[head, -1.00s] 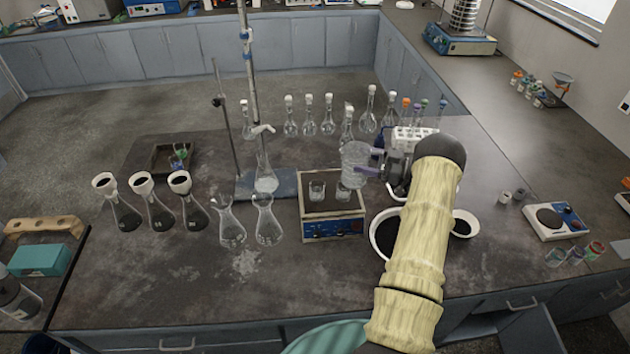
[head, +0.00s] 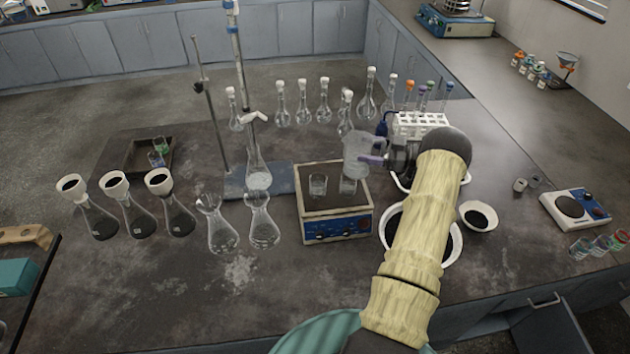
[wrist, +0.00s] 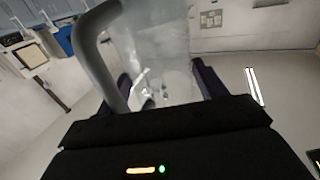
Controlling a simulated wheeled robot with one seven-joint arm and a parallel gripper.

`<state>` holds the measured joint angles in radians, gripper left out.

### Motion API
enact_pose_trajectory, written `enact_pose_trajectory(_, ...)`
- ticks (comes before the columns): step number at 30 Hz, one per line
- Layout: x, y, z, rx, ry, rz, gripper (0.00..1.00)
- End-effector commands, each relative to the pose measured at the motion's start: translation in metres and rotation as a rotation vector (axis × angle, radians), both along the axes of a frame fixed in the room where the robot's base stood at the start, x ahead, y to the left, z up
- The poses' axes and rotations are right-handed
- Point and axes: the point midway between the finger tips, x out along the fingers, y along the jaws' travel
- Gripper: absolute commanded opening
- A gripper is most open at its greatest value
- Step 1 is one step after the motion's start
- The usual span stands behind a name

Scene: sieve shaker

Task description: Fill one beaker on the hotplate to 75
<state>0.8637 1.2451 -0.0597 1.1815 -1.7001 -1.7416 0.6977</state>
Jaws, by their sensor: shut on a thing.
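The hotplate (head: 337,224) has a blue front and a dark top, and stands mid-bench in the head view. Two small clear beakers stand on it: a left beaker (head: 318,184) and a right beaker (head: 348,186). My gripper (head: 376,161) is shut on a larger clear jug (head: 357,146), held just above the right beaker and overlapping it in the picture. The jug also fills the upper middle of the wrist view (wrist: 160,45), with its grey handle at left. Whether liquid is in the jug or the small beakers cannot be told.
Two empty-looking flasks (head: 262,228) stand left of the hotplate, with a burette stand (head: 213,120) behind them. Flasks with filter funnels (head: 134,217) are further left. White bowls of dark material (head: 479,216) lie right. A test tube rack (head: 415,127) and stoppered flasks are behind.

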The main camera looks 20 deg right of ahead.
Motion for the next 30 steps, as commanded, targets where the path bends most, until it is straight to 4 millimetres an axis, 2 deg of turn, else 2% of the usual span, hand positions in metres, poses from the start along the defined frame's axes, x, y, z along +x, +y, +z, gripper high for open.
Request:
enact_pose_trajectory(14,0.001,0.002,0.01,-0.044,0.009,-0.002,0.37)
enact_pose_trajectory(30,0.007,0.024,0.024,-0.293,0.082,0.002,0.37)
